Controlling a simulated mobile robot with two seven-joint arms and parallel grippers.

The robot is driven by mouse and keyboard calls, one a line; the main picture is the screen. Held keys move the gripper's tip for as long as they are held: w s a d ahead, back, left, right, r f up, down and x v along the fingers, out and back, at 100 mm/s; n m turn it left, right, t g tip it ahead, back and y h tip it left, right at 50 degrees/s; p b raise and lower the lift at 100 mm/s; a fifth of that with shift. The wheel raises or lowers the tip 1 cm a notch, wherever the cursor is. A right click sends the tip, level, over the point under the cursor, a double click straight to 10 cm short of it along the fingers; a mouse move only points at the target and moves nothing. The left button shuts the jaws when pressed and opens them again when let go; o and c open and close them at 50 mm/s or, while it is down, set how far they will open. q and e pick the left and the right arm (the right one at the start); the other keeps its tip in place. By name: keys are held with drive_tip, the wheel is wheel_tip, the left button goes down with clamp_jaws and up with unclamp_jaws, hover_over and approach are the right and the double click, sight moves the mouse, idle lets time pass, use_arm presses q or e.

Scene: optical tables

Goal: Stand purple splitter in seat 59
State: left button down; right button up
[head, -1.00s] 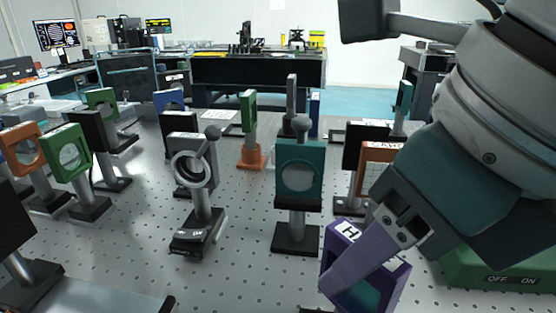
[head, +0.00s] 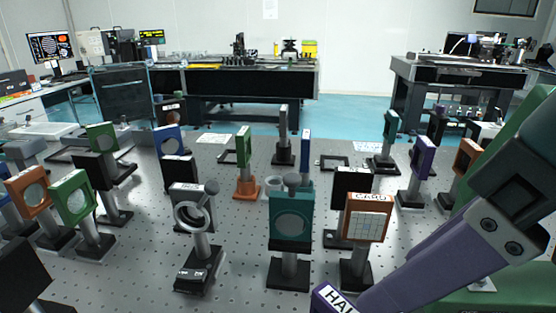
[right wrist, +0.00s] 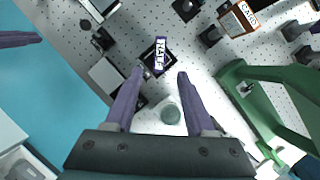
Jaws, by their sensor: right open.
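The purple splitter (head: 330,298) shows at the bottom edge of the head view, only its top with the letters "HA" in frame. In the right wrist view its top (right wrist: 160,54) reads "HALF", over a dark base. My right gripper (right wrist: 160,75) is open, its two purple fingers on either side of and just short of the splitter, with nothing between the tips that I can see as held. In the head view a right finger (head: 400,270) passes just right of the splitter. A purple bar at the left edge of the right wrist view may be my left gripper (right wrist: 15,39). No seat number 59 is legible.
A brown "CARD" mount (head: 367,217) and a teal mount (head: 290,213) stand close behind. A green frame (right wrist: 245,85) lies right of my right gripper. Another purple mount (head: 422,160) stands farther back. Bare perforated table (head: 140,262) lies left.

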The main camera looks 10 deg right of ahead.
drive_tip(key=a+m+t+y+p, duration=0.15)
drive_tip(key=a+m, duration=0.35)
drive_tip(key=m, duration=1.3)
use_arm(q)
wheel_tip(320, 180, up, 4)
drive_tip(key=shift+f+p, duration=0.15)
drive_tip(key=shift+p, duration=0.3)
use_arm(e)
drive_tip(key=s+d+f+m+h, duration=0.1)
drive_tip(key=s+d+f+m, duration=0.2)
drive_tip(key=m, duration=0.4)
drive_tip(key=s+d+f+m+g+h, duration=0.1)
drive_tip(key=s+d+f+m, duration=0.2)
drive_tip(key=d+m, duration=0.2)
drive_tip(key=s+d+f+m+h, duration=0.1)
drive_tip(key=d+f+m, duration=0.3)
drive_tip(key=m, duration=0.5)
drive_tip(key=shift+s+d+m+g, duration=0.25)
drive_tip(key=shift+s+m+g, duration=0.15)
drive_tip(key=shift+s, duration=0.5)
drive_tip(key=shift+h, duration=0.25)
use_arm(q)
drive_tip(key=shift+a, duration=0.1)
